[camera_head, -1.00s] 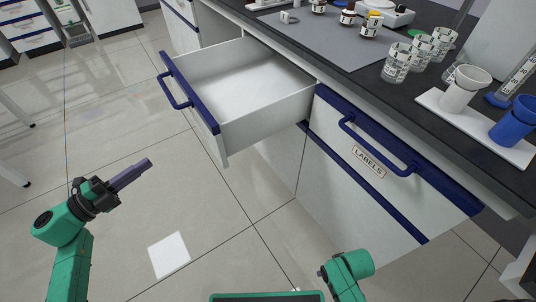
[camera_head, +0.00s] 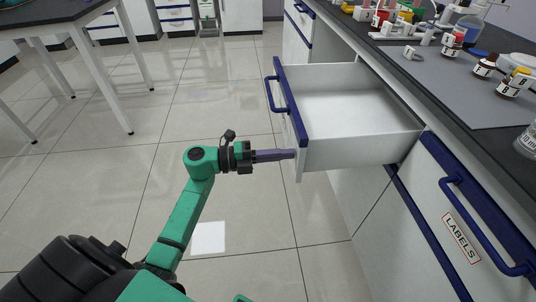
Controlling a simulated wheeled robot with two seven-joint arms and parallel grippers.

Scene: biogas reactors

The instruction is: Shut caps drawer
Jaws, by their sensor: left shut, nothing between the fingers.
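The open drawer (camera_head: 350,112) is white inside with a blue-edged front and a blue bar handle (camera_head: 277,96). It is pulled well out from under the dark bench and looks empty. No label shows on its front from this angle. My left gripper (camera_head: 292,154) is shut and empty. Its fingertips are at the lower near part of the drawer front, touching it or very close; I cannot tell which. My right gripper is not in view.
A shut drawer marked LABELS (camera_head: 461,238) with a blue handle is at the right. The bench top (camera_head: 450,100) holds bottles and a grey mat. A dark table (camera_head: 50,14) stands at the upper left. The tiled floor (camera_head: 120,190) between is clear.

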